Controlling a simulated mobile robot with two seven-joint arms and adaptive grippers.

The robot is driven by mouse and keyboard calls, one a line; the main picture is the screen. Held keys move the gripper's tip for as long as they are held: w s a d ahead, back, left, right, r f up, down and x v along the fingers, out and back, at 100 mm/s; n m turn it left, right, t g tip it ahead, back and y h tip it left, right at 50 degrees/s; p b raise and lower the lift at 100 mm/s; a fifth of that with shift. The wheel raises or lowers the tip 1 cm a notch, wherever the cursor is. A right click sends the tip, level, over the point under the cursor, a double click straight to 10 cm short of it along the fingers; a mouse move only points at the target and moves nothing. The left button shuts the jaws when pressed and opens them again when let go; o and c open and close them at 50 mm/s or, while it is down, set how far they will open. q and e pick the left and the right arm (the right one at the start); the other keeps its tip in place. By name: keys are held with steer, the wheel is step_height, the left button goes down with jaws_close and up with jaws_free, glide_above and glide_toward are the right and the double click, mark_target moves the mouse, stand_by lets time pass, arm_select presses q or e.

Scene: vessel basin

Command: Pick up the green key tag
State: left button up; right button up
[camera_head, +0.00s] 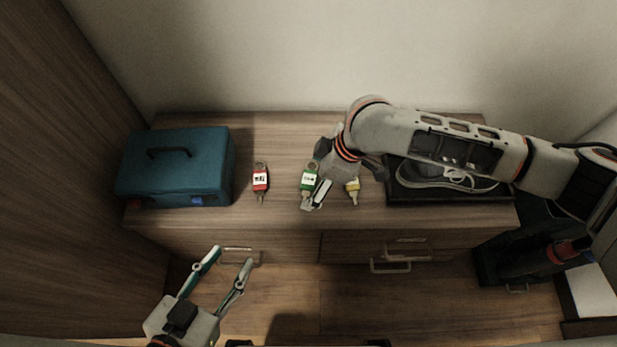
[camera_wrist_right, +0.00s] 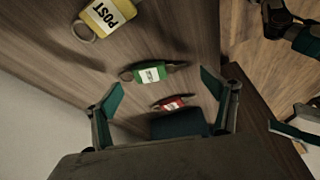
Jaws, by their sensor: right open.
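The green key tag (camera_head: 308,181) lies on the wooden cabinet top, with a white label and a metal ring. In the right wrist view the green tag (camera_wrist_right: 152,74) appears between and slightly above my open fingers. My right gripper (camera_head: 318,192) is open just beside the tag in the head view, one finger near its right edge; whether it touches is unclear. The right fingers (camera_wrist_right: 160,90) hold nothing. My left gripper (camera_head: 226,258) is open and empty in front of the cabinet, away from the tags.
A red key tag (camera_head: 260,181) lies left of the green one, and a yellow key tag (camera_head: 353,188) right of it. A teal toolbox (camera_head: 175,165) stands at the left. A black tray (camera_head: 450,192) with a shoe sits at the right, under my right arm. A wall closes the back.

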mark_target(309, 182)
steer(key=x, duration=0.2)
steer(key=shift+f+b, duration=0.3)
steer(key=shift+r, duration=0.15)
steer(key=c, duration=1)
arm_select(q)
steer(key=shift+w+d+r, duration=0.45)
steer(key=shift+d+r, duration=0.05)
steer(key=shift+r, duration=0.15)
arm_select(e)
steer(key=shift+c, duration=0.9)
steer(key=shift+s, duration=0.1)
